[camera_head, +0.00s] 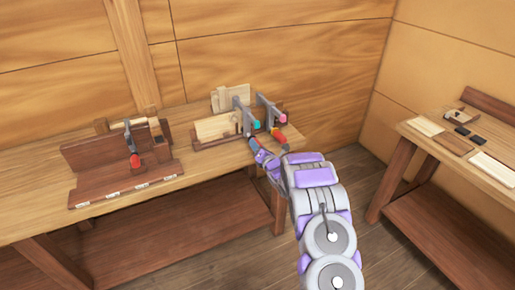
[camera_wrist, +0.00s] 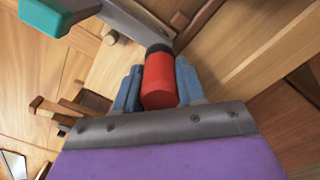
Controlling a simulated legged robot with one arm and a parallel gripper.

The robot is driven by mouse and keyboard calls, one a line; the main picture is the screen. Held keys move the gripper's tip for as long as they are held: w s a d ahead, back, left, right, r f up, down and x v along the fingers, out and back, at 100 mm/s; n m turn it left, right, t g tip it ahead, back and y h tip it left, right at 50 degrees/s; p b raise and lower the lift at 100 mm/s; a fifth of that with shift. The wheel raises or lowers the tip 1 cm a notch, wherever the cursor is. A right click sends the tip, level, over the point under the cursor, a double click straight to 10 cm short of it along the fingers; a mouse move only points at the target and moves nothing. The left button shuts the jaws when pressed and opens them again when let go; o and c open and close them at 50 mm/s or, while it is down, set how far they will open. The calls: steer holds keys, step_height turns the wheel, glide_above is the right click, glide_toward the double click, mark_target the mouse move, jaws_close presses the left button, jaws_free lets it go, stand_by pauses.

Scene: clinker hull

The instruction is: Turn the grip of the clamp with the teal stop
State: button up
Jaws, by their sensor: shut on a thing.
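The clamp with the teal stop (camera_head: 256,125) stands at the right part of the long workbench, its grey bar (camera_head: 238,110) beside pale boards. In the wrist view its teal stop (camera_wrist: 45,15) shows at the top left. Its red grip (camera_wrist: 160,80) with a dark collar lies between the blue fingers of my gripper (camera_wrist: 158,88), which is shut on it. In the head view my gripper (camera_head: 256,146) reaches the clamp from the front right and mostly hides the grip.
A second clamp with a pink stop (camera_head: 283,118) and red grip (camera_head: 278,135) stands close to the right. Another clamp with a red grip (camera_head: 135,161) is on a brown wooden stand (camera_head: 90,160) at the left. A side table (camera_head: 420,140) with small boards is at the right.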

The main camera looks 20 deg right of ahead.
steer(key=shift+a+f+n, duration=0.1)
steer(key=shift+f+n, duration=0.2)
steer(key=o, duration=0.9)
steer(key=shift+w, duration=0.1)
steer(key=shift+o, duration=0.8)
steer(key=shift+r, duration=0.15)
steer(key=s+p, duration=0.3)
steer(key=s, duration=1.4)
steer(key=shift+s+d, duration=0.2)
steer(key=shift+d, duration=0.25)
